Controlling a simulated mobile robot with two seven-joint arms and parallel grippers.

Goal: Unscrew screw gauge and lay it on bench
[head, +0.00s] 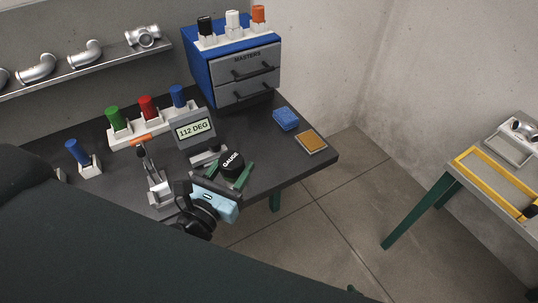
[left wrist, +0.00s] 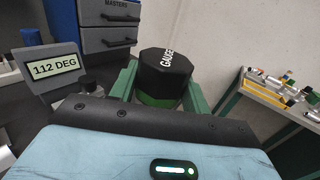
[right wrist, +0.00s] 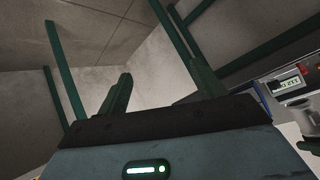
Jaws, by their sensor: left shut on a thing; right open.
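The screw gauge (head: 232,162) has a black faceted cap with the white word GAUGE and a green lower part. It is near the bench's front edge and looks upright. My left gripper (head: 236,174) is shut on it, with green fingers on either side. In the left wrist view the gauge (left wrist: 165,70) sits between the fingertips (left wrist: 160,92). What is under the gauge is hidden. The dark bench (head: 265,160) has bare surface right of the gauge. My right gripper (right wrist: 162,88) is open and empty in the right wrist view, away from the bench top.
A display (head: 193,129) reading 112 DEG stands behind the gauge, with a small grey fixture (head: 207,155) beside it.

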